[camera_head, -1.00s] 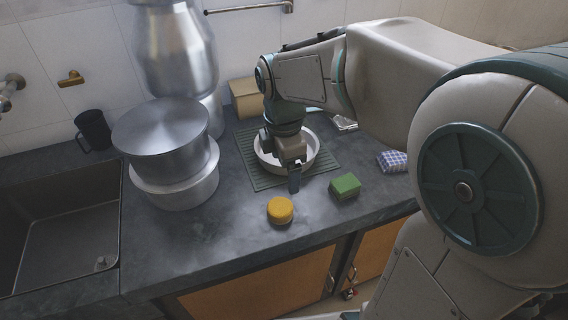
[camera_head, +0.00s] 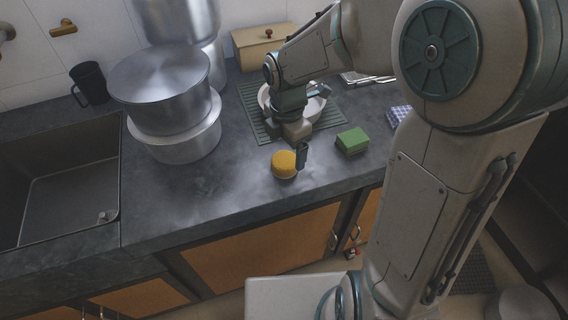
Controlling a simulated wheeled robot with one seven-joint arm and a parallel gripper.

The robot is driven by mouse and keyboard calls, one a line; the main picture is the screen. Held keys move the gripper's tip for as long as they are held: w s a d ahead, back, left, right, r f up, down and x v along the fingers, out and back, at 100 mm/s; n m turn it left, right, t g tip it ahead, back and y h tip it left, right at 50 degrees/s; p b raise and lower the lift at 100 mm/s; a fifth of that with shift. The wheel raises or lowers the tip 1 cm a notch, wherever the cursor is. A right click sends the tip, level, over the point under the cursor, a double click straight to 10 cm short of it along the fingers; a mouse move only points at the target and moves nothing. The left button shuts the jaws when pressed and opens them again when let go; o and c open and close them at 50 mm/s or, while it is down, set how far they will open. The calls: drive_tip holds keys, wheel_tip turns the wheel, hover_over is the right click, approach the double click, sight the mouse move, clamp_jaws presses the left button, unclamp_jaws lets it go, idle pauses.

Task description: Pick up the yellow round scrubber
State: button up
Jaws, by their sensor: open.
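The yellow round scrubber (camera_head: 283,165) lies on the dark stone counter, near its front edge. My gripper (camera_head: 300,156) is low over the counter, pointing down, with a dark finger close to the right side of the scrubber. The gripper is open and holds nothing. I cannot tell whether the finger touches the scrubber. The other finger is not clearly visible.
A green sponge (camera_head: 352,140) lies just right of the scrubber. A white bowl (camera_head: 268,101) on a green mat (camera_head: 254,113) is behind my gripper. Stacked steel pots (camera_head: 165,95) stand left, beside the sink (camera_head: 70,190). The counter left of the scrubber is clear.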

sight(285, 159)
wheel_tip(285, 159, down, 5)
drive_tip(key=shift+s+a+r+b, duration=0.15)
drive_tip(key=shift+r+b, duration=0.05)
drive_tip(key=shift+b, duration=0.2)
drive_tip(key=shift+c, duration=0.4)
drive_tip(key=c, duration=1.1)
drive_tip(key=shift+o, duration=0.2)
drive_tip(key=shift+r, duration=0.1)
wheel_tip(285, 159, up, 4)
drive_tip(key=shift+f+p, duration=0.1)
drive_tip(key=shift+p, duration=0.4)
drive_tip(key=s+d+r+p, duration=0.1)
drive_tip(key=s+d+r, duration=0.2)
drive_tip(key=d+r, duration=0.4)
drive_tip(key=d, duration=0.4)
drive_tip(key=shift+d, duration=0.15)
